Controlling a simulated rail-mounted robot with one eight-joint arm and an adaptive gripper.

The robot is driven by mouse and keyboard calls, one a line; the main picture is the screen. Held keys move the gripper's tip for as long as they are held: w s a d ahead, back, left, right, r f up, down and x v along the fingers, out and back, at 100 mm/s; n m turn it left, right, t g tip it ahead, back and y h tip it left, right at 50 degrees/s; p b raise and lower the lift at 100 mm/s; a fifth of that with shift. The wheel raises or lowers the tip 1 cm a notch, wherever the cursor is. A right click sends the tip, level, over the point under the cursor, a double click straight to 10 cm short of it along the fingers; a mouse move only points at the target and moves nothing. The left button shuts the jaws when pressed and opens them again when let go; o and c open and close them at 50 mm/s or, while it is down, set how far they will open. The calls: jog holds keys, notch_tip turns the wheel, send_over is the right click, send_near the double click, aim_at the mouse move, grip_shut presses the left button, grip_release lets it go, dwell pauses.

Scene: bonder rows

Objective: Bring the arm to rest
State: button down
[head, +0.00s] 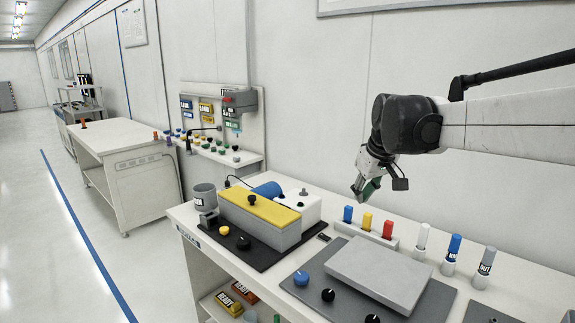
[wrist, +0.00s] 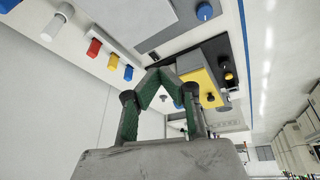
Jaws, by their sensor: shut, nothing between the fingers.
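My gripper (head: 366,187) hangs at the end of my arm in the head view, above the back of the workbench (head: 188,214), near the wall. Its fingers are together with nothing between them. In the wrist view the gripper (wrist: 156,72) shows two green-sided fingers meeting at their dark tips. In the head view it is a little above and behind the rack with blue, yellow and red pegs (head: 367,221), and appears apart from it.
A grey box with a yellow lid (head: 258,213) stands on the bench at left. A light grey slab (head: 380,270) lies on a dark plate at front. White, blue and grey capped markers (head: 452,254) stand upright to the right. The floor (head: 60,240) at left is clear.

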jog(key=s+f+m+t, duration=0.1)
jog(key=s+f, duration=0.4)
jog(key=s, duration=1)
jog(key=s+d+f+m+t+h, duration=0.1)
jog(key=s+f+m, duration=0.2)
jog(key=s, duration=1.3)
notch_tip(320, 180, down, 2)
jog(key=shift+f+m+t, duration=0.2)
jog(key=shift+m+t, duration=0.2)
jog(key=shift+d, duration=0.1)
